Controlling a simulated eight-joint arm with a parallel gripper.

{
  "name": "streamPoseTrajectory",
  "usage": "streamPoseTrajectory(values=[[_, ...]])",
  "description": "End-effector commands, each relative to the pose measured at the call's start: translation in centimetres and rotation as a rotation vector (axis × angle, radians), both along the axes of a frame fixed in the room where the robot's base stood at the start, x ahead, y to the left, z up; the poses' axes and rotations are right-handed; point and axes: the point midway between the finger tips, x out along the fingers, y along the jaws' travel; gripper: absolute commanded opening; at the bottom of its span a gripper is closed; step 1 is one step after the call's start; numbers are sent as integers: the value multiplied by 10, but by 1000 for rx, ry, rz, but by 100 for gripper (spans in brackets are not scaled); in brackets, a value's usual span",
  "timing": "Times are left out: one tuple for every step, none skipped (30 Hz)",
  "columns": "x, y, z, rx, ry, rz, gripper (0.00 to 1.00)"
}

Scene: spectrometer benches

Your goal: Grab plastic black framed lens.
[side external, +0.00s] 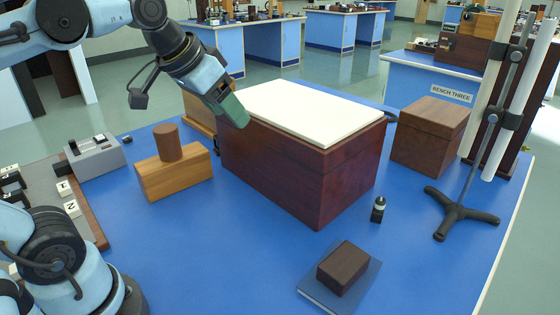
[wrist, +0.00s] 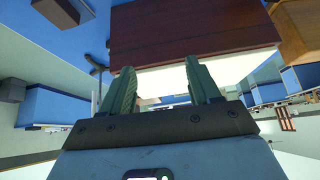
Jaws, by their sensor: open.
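I cannot make out a lens in a black plastic frame for certain in either view. A small upright black piece with a pale band near its top (side external: 378,209) stands on the blue bench at the front right of the large dark red box; it is too small to identify. My gripper (side external: 236,115) has green fingers and hangs at the left end of the box, near its white top. In the wrist view my gripper (wrist: 162,75) is open, with nothing between its fingers and the box beyond them.
The large dark red box (side external: 270,175) with a white top (side external: 315,110) fills the bench middle. A brown box (side external: 430,135) and a stand (side external: 460,215) are at right. A wooden block (side external: 175,175) is at left. A dark block (side external: 343,268) lies on a blue book (side external: 318,293).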

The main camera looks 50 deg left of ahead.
Motion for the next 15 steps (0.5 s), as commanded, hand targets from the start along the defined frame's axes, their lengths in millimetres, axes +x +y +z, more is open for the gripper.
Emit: streamPoseTrajectory(values=[[8,7,6,5,10,2,62],[12,12,10,10,18,1,62],[19,17,14,13,28,-3,62],[24,23,18,15,36,-4,62],[29,28,21,19,43,-7,62],[36,36,25,23,55,-11,62],[42,42,28,25,64,-15,62],[48,49,31,27,72,-18,62],[56,59,34,30,84,-23,62],[62,66,36,32,92,-28,62],[67,74,38,33,99,-32,62],[75,85,40,34,111,-38,62],[80,93,41,35,118,-43,62],[85,101,41,36,125,-50,62],[92,113,42,34,134,-57,62]])
